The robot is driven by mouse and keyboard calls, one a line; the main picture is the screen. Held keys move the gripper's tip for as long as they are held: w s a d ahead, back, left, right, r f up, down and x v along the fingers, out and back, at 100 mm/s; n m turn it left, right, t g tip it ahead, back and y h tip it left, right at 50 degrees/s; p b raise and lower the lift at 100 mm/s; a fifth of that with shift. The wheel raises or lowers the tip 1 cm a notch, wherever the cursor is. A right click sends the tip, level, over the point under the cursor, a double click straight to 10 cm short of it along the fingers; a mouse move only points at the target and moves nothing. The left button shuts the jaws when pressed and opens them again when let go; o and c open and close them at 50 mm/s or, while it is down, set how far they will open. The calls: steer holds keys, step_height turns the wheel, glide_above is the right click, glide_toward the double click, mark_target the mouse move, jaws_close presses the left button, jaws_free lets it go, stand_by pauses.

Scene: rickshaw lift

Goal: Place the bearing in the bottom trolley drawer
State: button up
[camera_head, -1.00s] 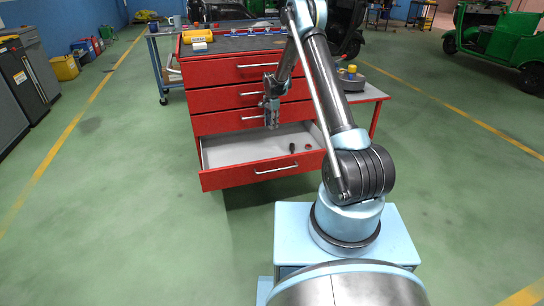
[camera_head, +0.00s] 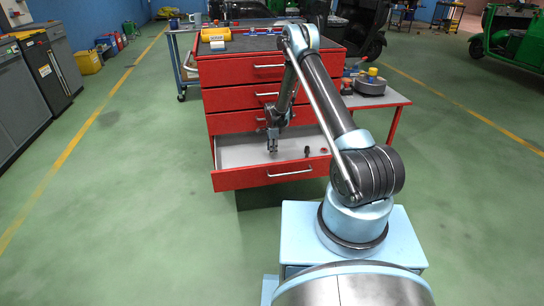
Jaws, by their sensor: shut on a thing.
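The red trolley (camera_head: 224,100) stands ahead with its bottom drawer (camera_head: 236,180) pulled open. The drawer's pale floor shows. My gripper (camera_head: 272,150) points down over the left-middle of the open drawer, with its fingertips low, at or just above the floor. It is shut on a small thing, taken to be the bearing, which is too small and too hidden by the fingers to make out. I cannot tell whether it touches the drawer floor.
A small dark item (camera_head: 306,152) and a small red item (camera_head: 323,150) lie in the drawer, right of my gripper. A yellow case (camera_head: 216,34) is on the trolley top.

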mark_target(273, 158)
steer(key=shift+f, duration=1.9)
steer(key=o, duration=1.1)
steer(key=shift+c, duration=0.2)
step_height(273, 158, up, 12)
steer(key=shift+r, duration=0.15)
